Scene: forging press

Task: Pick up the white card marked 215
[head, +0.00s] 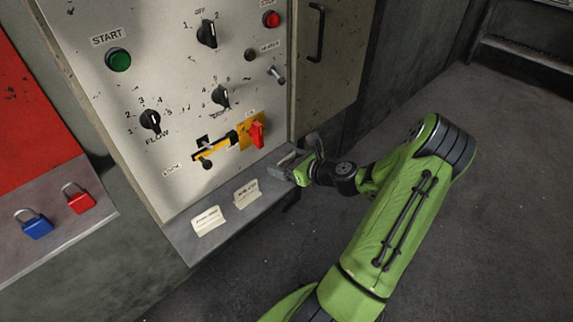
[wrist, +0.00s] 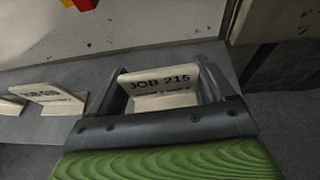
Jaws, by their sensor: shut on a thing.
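The white card marked JOB 215 (wrist: 160,84) stands between the two dark fingers of my gripper (wrist: 166,70) in the wrist view. My gripper is shut on it, one finger at each side edge. The card is tilted back, and its lower lines of print are too small to read. In the head view my gripper (head: 294,160) is at the right end of the grey ledge (head: 183,240) below the control panel. It mostly hides the card there.
Two other white cards, one in the middle (head: 246,193) and one at the left (head: 208,221), stand on the ledge. The panel (head: 170,90) rises behind, with a red switch (head: 257,134) near my gripper. Blue (head: 34,224) and red (head: 78,198) padlocks lie far left. Floor at right is clear.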

